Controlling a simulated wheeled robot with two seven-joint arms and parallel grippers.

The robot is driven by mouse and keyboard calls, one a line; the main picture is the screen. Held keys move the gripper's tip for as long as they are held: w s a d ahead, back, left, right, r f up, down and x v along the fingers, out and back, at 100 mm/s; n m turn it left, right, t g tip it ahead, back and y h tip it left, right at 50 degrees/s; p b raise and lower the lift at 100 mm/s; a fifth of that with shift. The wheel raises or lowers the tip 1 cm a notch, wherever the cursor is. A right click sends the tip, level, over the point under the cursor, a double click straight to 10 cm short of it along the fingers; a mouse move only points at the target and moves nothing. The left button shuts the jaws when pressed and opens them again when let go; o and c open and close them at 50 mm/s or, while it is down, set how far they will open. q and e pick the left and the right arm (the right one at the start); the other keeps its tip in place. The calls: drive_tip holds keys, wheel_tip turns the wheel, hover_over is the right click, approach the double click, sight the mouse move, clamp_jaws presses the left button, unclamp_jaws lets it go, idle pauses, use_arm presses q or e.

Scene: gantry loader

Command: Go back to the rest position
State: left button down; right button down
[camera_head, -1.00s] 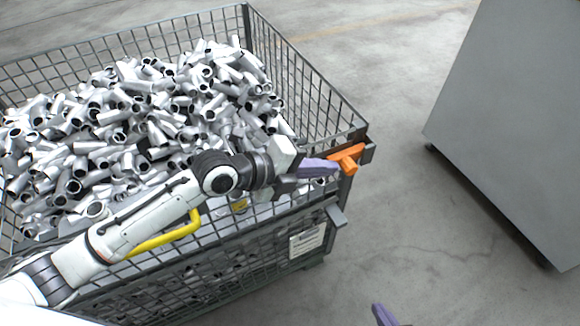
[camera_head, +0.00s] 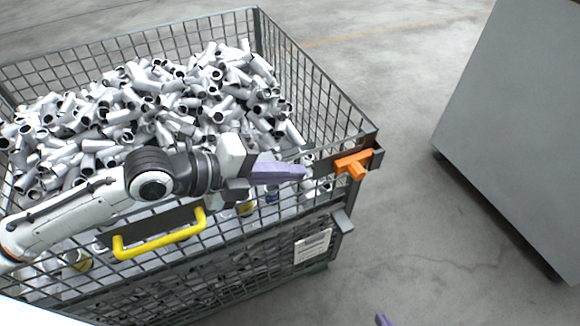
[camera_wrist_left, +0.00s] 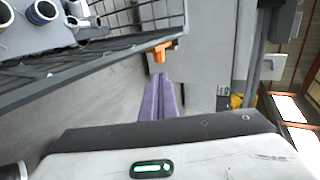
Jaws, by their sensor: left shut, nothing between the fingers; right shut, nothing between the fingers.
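My left gripper (camera_head: 302,172) has purple fingers and hangs over the near right part of the wire basket. Its fingers are shut with nothing between them, and they also show shut in the left wrist view (camera_wrist_left: 161,85). The orange latch (camera_head: 354,163) on the basket's corner is just to the right of the fingertips, with a small gap between. My right gripper (camera_head: 383,320) shows only as a small purple tip at the bottom edge; the rest of it is out of frame.
The wire basket (camera_head: 318,88) is filled with many grey pipe fittings (camera_head: 185,95). A yellow handle (camera_head: 160,240) sits on its near side. A large grey cabinet (camera_head: 520,130) stands at the right. Bare concrete floor (camera_head: 420,225) lies between them.

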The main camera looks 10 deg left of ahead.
use_arm(q)
drive_tip(key=s+f+n+y, duration=0.4)
drive_tip(key=s+f+n, duration=0.3)
drive_tip(key=n, duration=0.5)
drive_tip(key=s+a+f+n+g+y, duration=0.4)
drive_tip(key=s+a+f+n+y, duration=0.3)
drive_tip(key=s+a+n, duration=0.75)
drive_tip(key=w+d+f+t+h, duration=0.1)
drive_tip(key=w+d+f+t, duration=0.1)
drive_tip(key=f, duration=0.4)
drive_tip(key=w+d+f+t+h, duration=0.2)
drive_tip(key=w+d+f+t, duration=0.1)
drive_tip(key=f, duration=0.4)
drive_tip(key=shift+d+f, duration=0.2)
drive_tip(key=shift+d, duration=0.05)
